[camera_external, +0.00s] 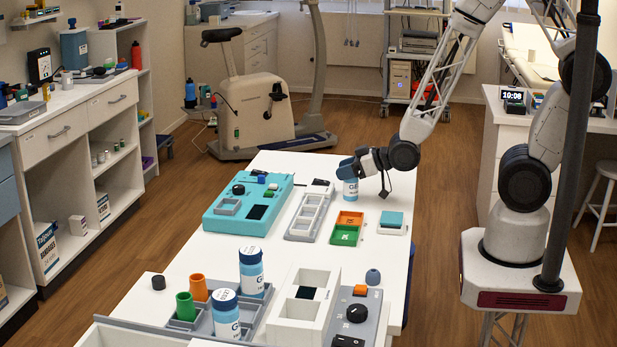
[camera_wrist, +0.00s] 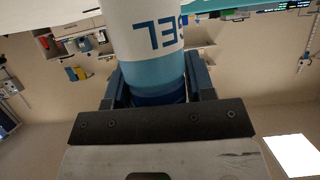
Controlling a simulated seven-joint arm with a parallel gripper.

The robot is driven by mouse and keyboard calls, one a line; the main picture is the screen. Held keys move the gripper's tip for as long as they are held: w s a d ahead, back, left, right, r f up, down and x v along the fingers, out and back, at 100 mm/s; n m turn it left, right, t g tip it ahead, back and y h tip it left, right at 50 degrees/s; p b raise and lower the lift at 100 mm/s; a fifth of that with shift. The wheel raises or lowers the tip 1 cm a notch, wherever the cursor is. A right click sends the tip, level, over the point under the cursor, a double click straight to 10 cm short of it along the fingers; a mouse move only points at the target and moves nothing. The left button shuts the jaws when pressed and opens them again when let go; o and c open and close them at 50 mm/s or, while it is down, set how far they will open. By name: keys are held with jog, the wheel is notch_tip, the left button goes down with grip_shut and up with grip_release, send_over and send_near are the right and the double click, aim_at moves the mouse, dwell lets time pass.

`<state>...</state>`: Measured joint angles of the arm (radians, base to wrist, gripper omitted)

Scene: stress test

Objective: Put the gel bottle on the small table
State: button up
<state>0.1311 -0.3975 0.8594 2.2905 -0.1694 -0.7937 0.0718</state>
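A gel bottle (camera_external: 350,190), white with blue print and a blue cap, is upright at the far part of the long white table (camera_external: 270,235). I cannot tell whether its base touches the tabletop. My gripper (camera_external: 347,169) reaches its cap from the right. In the wrist view the bottle (camera_wrist: 147,45) shows upside down, with my gripper's fingers (camera_wrist: 155,85) close against both sides of its blue end; they look shut on it. Two similar gel bottles (camera_external: 251,272) (camera_external: 226,317) stand in a grey tray at the near end. I cannot tell which surface is the small table.
A teal device (camera_external: 248,201), a grey tray with compartments (camera_external: 310,212), an orange and green tray (camera_external: 347,228) and a teal and white block (camera_external: 392,222) are near the bottle. The near end is crowded; bare tabletop lies between. A white stool (camera_external: 610,169) stands right.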

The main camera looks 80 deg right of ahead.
jog(key=o, duration=0.3)
jog(key=shift+r, duration=0.2)
jog(key=v, duration=1.2)
dwell(0.5)
jog(key=shift+r, duration=0.15)
dwell(0.5)
jog(key=s+a+r+g, duration=0.2)
jog(key=s+r+g, duration=0.3)
jog(key=r, duration=0.5)
jog(key=s+a+r+g, duration=0.2)
jog(key=s+r+g, duration=0.3)
jog(key=r, duration=0.5)
jog(key=shift+g, duration=0.5)
jog(key=shift+o, duration=0.3)
